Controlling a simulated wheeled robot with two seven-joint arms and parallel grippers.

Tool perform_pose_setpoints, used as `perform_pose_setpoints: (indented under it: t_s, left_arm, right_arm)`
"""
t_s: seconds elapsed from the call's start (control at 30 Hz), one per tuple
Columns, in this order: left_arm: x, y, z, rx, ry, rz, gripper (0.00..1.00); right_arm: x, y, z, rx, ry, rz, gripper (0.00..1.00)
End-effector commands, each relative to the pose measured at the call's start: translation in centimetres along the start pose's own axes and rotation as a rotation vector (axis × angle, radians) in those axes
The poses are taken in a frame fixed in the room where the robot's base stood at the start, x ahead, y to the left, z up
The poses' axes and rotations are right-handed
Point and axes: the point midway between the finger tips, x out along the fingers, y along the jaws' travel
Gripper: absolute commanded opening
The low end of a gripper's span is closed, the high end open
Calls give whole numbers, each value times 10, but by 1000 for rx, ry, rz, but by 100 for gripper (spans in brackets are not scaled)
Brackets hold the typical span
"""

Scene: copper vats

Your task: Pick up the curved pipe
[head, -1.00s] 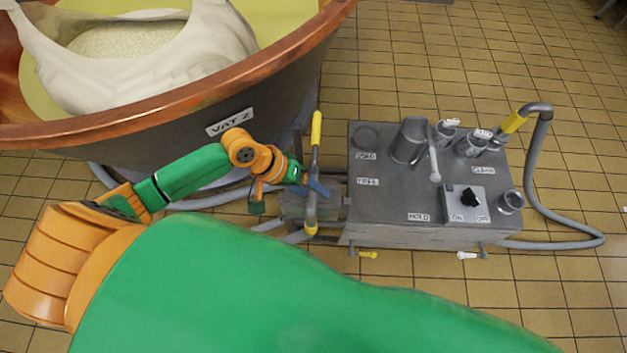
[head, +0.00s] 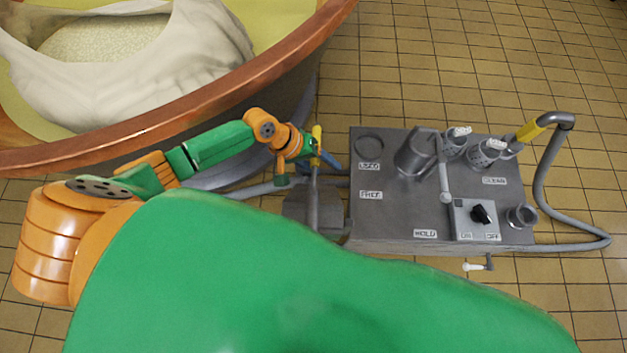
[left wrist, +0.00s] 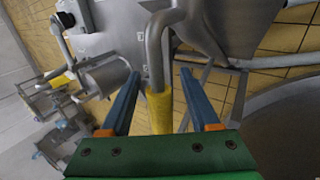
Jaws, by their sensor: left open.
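The curved pipe, grey with a yellow sleeve (head: 317,133), stands at the left side of the grey machine in the head view. In the left wrist view its grey bend (left wrist: 154,40) and yellow sleeve (left wrist: 160,112) show between my gripper's two blue fingers. My left gripper (head: 325,160) is open around the pipe; it also shows in the left wrist view (left wrist: 160,76), with a gap visible on both sides of the sleeve. The head view partly hides the pipe behind the gripper. My right gripper is not in view.
The grey machine (head: 385,215) carries cups, a lever and a switch. A second yellow-gripped pipe with a hose (head: 545,125) is at its right. The copper-rimmed vat (head: 270,75) stands at left. Tiled floor (head: 440,65) is clear behind the machine.

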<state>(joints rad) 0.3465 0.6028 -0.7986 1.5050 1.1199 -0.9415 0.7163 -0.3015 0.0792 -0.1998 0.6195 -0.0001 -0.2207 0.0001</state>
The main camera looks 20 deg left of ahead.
Motion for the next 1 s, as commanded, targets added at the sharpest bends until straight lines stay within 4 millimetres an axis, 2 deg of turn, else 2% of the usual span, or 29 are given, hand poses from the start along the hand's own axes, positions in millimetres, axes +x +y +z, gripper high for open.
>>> perform_pose_setpoints:
  t_s: [0.17, 0.27, 0.4, 0.8, 1.0]
  left_arm:
    - [0, 0, 0, 1, 1, 0, 62]
    - [0, 0, 0, 1, 1, 0, 38]
    - [0, 0, 0, 1, 1, 0, 0]
    - [-2, 2, -1, 0, 2, 3, 0]
    - [-22, 16, -1, 2, 3, 4, 0]
  right_arm:
    - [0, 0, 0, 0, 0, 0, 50]
    - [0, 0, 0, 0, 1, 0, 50]
    - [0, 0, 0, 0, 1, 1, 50]
    - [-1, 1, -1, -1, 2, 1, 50]
    - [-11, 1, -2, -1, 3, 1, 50]
